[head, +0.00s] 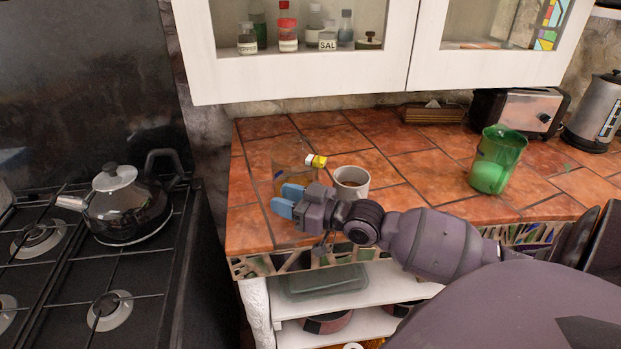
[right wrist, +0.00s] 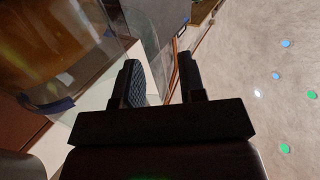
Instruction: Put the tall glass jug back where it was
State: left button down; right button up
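The tall glass jug (head: 289,160) is clear and hard to make out in the head view. It stands near the counter's left end, just behind my right gripper (head: 287,200), whose blue fingertips overlap its lower part. In the right wrist view a large curved piece of clear glass (right wrist: 85,60) fills the upper left, and a thin glass strip, perhaps its handle, runs beside the left finger. My right gripper (right wrist: 160,82) shows a gap between its fingers there and appears open. My left gripper is not in view.
A white mug (head: 351,184) stands right of the jug, close to my right wrist. A green glass (head: 497,160) stands farther right. A stove with a kettle (head: 122,208) is on the left. Wall cabinets (head: 300,80) hang above; the tiled counter (head: 425,165) between mug and green glass is clear.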

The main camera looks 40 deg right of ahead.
jog(key=v, duration=1.2)
jog(key=s+a+f+m+g+h, duration=0.1)
jog(key=s+a+f+h, duration=0.1)
jog(key=f, duration=0.6)
jog(key=s+a+f+m+g+h, duration=0.1)
jog(key=s+a+f+g+h, duration=0.1)
jog(key=f, duration=0.6)
jog(key=s+a+f+m+g+h, duration=0.2)
jog(key=s+a+f, duration=0.3)
jog(key=f, duration=0.3)
jog(key=shift+s+a+f+h, duration=0.25)
jog(key=shift+a+f+h, duration=0.15)
jog(key=shift+h, duration=0.5)
